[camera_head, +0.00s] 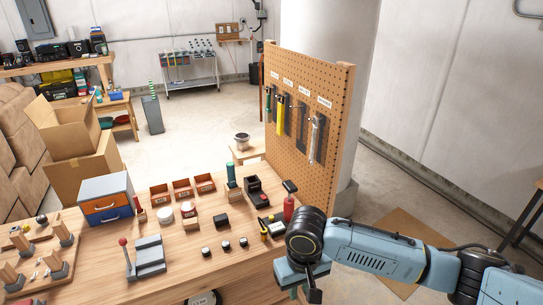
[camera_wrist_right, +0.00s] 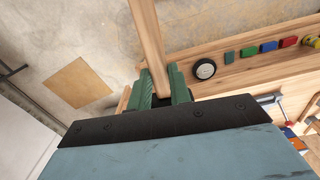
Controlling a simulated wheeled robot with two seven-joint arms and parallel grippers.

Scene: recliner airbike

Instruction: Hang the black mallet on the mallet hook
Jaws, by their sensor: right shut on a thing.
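My right gripper (camera_head: 302,283) is low at the table's front edge in the head view. In the right wrist view its green finger pads (camera_wrist_right: 160,92) are shut on a light wooden handle (camera_wrist_right: 148,38), which runs out of the top of the picture. I take this to be the mallet's handle; its black head is not visible. The pegboard (camera_head: 333,90) stands at the table's back right, beyond and above the gripper. Its third labelled place has a dark mallet-place panel (camera_head: 301,121) with no mallet seen on it. The hook itself is too small to make out. My left gripper is out of view.
A yellow tool (camera_head: 281,114) and a silver wrench-like tool (camera_head: 315,139) hang either side of that panel. A red-handled item (camera_head: 289,207) and small black blocks crowd the table (camera_head: 190,272) near my arm. Open floor (camera_head: 385,232) lies right of the pegboard.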

